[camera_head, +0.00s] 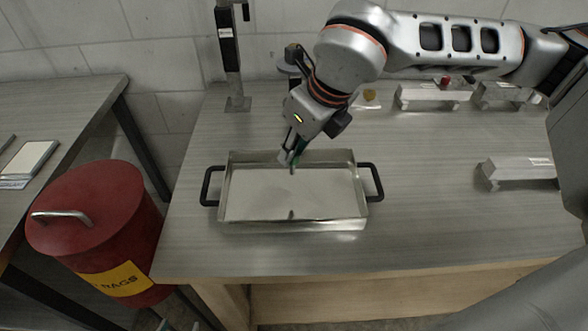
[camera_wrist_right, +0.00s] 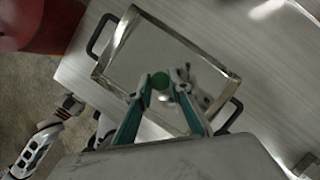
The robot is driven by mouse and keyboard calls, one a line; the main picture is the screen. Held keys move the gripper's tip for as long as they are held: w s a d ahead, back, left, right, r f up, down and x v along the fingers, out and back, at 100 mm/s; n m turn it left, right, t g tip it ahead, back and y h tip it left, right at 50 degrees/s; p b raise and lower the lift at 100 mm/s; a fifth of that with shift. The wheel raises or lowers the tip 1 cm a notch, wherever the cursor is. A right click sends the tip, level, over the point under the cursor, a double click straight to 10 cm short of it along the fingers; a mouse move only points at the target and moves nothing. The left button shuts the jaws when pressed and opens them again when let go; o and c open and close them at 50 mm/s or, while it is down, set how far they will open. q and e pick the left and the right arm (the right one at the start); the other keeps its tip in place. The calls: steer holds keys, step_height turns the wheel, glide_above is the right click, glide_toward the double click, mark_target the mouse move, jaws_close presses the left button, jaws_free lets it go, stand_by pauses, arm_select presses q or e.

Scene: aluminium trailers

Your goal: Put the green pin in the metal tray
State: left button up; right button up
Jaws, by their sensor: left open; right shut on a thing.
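The metal tray (camera_head: 250,213) is a shallow rectangular pan with two black side handles, sitting on the workbench. My right gripper (camera_head: 289,160) reaches down over the tray's far half and is shut on the green pin. In the right wrist view, the pin's round green top (camera_wrist_right: 160,81) shows between the fingertips, with the tray (camera_wrist_right: 108,62) below. Whether the pin touches the tray floor cannot be told. My left gripper (camera_head: 180,326) is open and empty, its fingertips just showing at the bottom edge of the head view, low in front of the bench.
A red rags bin (camera_head: 95,225) stands left of the workbench (camera_head: 430,215). Metal blocks (camera_head: 432,97) stand at the back right, and another block (camera_head: 520,170) lies at the right. A dark post (camera_head: 230,60) rises behind the tray.

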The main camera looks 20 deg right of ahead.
steer(key=shift+f, duration=3.1)
steer(key=shift+f, duration=0.15)
steer(key=o, duration=1)
steer(key=shift+r, duration=0.35)
steer(key=v, duration=1.1)
steer(key=shift+s+d+r, duration=0.1)
steer(key=shift+s+r, duration=0.05)
steer(key=shift+r, duration=0.2)
